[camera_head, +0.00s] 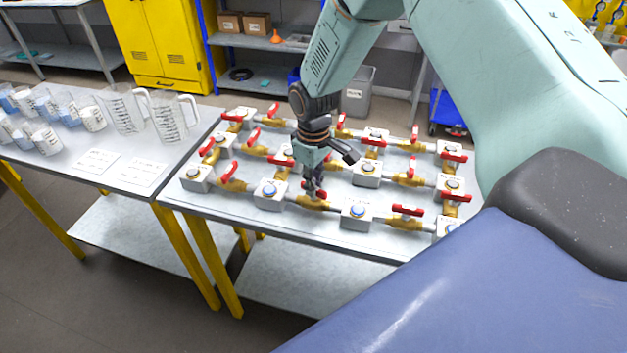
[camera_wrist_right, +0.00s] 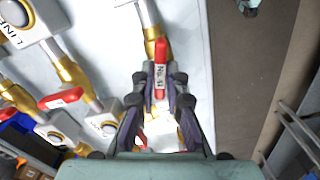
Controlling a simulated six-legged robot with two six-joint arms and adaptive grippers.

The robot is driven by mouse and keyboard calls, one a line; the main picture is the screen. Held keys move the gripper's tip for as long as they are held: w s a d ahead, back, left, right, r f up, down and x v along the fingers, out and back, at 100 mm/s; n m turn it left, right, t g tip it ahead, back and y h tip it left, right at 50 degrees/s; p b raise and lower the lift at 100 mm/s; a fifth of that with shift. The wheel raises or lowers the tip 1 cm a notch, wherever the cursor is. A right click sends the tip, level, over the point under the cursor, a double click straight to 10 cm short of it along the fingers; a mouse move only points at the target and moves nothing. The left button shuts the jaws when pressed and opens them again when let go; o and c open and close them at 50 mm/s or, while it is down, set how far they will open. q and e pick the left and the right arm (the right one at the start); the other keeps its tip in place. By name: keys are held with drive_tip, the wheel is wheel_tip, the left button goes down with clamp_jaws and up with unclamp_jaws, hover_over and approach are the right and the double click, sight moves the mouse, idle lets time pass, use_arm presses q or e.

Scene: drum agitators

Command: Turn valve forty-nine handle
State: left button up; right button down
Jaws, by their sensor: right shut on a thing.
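My right gripper (camera_head: 313,186) reaches down over the front row of brass valves on the table. In the right wrist view its fingers (camera_wrist_right: 160,80) are shut on a red valve handle (camera_wrist_right: 160,58), one on each side. A white label on the handle starts with "No."; I cannot read its number surely. In the head view the gripper mostly hides this handle, and its brass valve body (camera_head: 312,204) shows below. My left gripper is not in view.
Other red-handled valves stand close by, such as one at the right (camera_head: 408,210) and one at the left (camera_head: 229,172). Square blocks with round tops (camera_head: 357,212) join the pipes. A table with measuring jugs (camera_head: 172,118) stands to the left.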

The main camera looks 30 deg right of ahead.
drive_tip(key=shift+w+r+n, duration=0.15)
drive_tip(key=shift+w+n, duration=0.05)
drive_tip(key=shift+n, duration=1.7)
drive_tip(key=c, duration=1.4)
unclamp_jaws()
drive_tip(key=shift+s, duration=0.15)
wheel_tip(320, 180, up, 12)
drive_tip(key=shift+f, duration=0.1)
